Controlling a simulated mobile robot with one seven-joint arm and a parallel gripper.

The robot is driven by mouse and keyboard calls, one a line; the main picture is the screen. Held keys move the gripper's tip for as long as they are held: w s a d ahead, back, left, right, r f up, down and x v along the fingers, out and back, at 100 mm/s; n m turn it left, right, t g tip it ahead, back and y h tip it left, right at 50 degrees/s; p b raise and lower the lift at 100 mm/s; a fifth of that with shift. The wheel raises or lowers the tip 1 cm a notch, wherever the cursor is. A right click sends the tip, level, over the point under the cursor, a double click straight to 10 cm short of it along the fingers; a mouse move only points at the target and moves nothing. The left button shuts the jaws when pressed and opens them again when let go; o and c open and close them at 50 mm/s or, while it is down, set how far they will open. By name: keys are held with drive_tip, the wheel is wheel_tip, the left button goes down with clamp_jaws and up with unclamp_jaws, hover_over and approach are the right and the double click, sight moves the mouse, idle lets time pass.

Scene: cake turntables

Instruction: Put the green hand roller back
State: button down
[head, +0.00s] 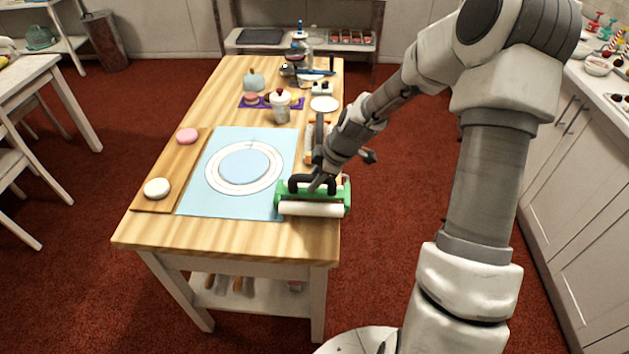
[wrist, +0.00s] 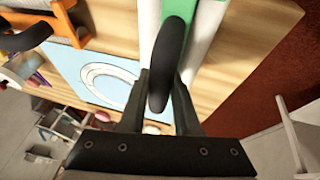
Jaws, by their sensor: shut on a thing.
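The green hand roller (head: 334,193) has a green frame, a white roller and a black handle. In the head view it is at the right edge of the wooden table, over the near right corner of the light blue mat (head: 205,199). My gripper (head: 320,184) is shut on its black handle. In the wrist view my gripper (wrist: 162,85) has the black handle (wrist: 174,40) between its fingers, with the green frame (wrist: 204,14) beyond. I cannot tell whether the roller touches the table. A similar orange roller (head: 309,150) lies behind, partly hidden by my arm.
A wooden board (head: 172,177) with pink and white round pieces is at the left. A jar (head: 281,108), a purple mat (head: 247,102) and a white plate (head: 324,104) stand farther back. The table's near end is clear.

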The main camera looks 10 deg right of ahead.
drive_tip(key=shift+f, duration=0.2)
drive_tip(key=shift+f, duration=0.15)
drive_tip(key=shift+f+b, duration=0.5)
drive_tip(key=shift+b, duration=0.1)
drive_tip(key=c, duration=0.6)
unclamp_jaws()
drive_tip(key=shift+r+p, duration=0.45)
drive_tip(key=p+v, duration=0.1)
drive_tip(key=v, duration=1.1)
drive_tip(key=shift+r+p, duration=0.15)
drive_tip(key=shift+p, duration=0.15)
